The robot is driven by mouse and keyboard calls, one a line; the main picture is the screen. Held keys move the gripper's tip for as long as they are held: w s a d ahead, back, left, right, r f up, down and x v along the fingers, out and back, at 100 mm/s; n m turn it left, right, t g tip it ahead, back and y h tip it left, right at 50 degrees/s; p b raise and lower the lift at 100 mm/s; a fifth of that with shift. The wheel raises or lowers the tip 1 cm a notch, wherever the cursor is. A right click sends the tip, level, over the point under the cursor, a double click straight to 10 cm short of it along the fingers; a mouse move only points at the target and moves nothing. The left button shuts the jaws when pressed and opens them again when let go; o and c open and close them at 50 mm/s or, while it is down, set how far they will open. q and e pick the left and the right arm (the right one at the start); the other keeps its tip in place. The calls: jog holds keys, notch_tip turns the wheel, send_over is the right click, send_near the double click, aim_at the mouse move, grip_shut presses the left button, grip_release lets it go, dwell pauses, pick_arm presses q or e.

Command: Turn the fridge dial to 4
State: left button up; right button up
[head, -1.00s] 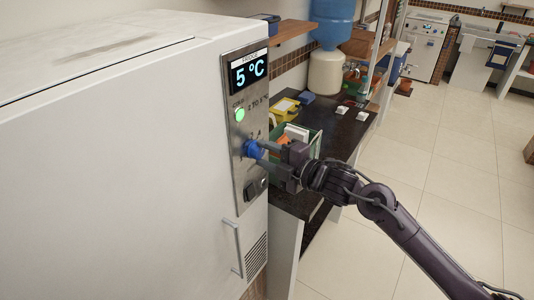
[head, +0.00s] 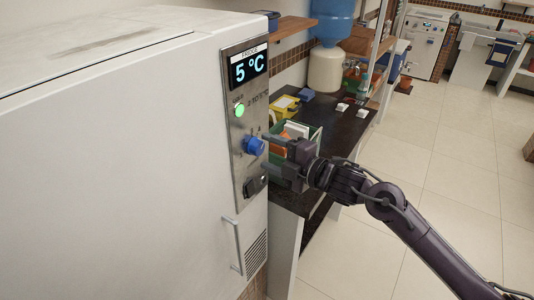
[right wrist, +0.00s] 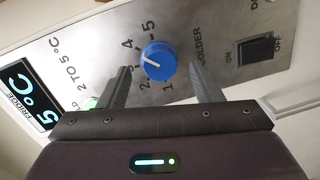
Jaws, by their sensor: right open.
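The blue fridge dial (head: 254,146) sits on a steel panel (head: 241,194) on the white fridge's side. In the right wrist view, the dial (right wrist: 158,60) has a white pointer mark facing left, roughly toward the 3; numbers 1 to 5 are printed around it. The display (head: 248,68) reads 5 °C. My right gripper (head: 268,154) is open and empty, just right of the dial in the head view. In the right wrist view its fingers (right wrist: 160,72) stand apart, one to each side of the dial, with clear gaps. My left gripper is out of view.
A black ON/OFF switch (right wrist: 256,50) is on the same panel, also seen below the dial (head: 254,186). A green lamp (head: 239,110) is above the dial. A fridge handle (head: 233,246) is lower down. A dark counter (head: 340,128) with boxes lies behind my gripper.

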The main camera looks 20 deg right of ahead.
jog(key=b+v, duration=0.2)
jog(key=v, duration=0.4)
jog(key=shift+s, duration=0.2)
jog(key=shift+d, duration=0.1)
